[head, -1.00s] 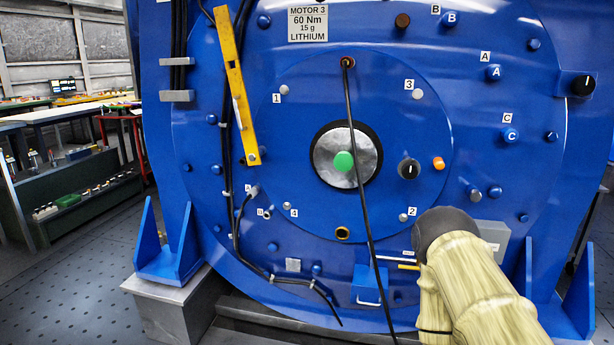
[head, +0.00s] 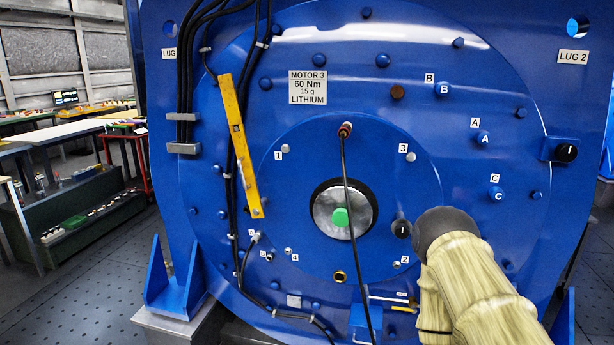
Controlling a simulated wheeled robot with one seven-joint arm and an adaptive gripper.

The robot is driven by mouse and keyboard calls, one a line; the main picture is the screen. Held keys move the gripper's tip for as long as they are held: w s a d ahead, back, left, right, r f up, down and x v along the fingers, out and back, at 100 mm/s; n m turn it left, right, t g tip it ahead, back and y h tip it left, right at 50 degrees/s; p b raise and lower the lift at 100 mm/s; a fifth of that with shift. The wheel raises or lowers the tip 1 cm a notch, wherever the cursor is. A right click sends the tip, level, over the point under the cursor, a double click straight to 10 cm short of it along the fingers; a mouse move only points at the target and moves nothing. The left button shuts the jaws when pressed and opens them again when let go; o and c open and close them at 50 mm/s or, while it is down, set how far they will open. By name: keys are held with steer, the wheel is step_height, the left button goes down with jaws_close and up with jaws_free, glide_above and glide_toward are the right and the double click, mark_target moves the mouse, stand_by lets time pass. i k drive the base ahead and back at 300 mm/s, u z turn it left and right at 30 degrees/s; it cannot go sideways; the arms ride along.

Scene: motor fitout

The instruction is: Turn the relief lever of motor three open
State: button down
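The blue motor face carries a plate (head: 308,87) reading MOTOR 3, 60 Nm, 15 g, LITHIUM. No part is labelled as a relief lever, so I cannot tell which one it is. A black knob with a white mark (head: 402,228) sits right of the green-centred hub (head: 341,217). A similar black knob (head: 566,152) sits on a blue bracket at the far right. My arm, in a beige sleeve with a dark rounded joint, covers the lower right of the face, close beside the first knob in the picture. My gripper does not show.
A black cable (head: 351,190) hangs from a red-ringed port across the hub. A yellow bar (head: 240,150) leans at the left by dark cables. Lettered blue caps A (head: 484,138), B (head: 442,90) and C (head: 496,194) stand out at the right. Workbenches stand far left.

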mark_target(413, 310)
steer(key=k, duration=0.5)
steer(key=z, duration=0.8)
steer(key=i, duration=1.4)
steer(key=u, duration=0.35)
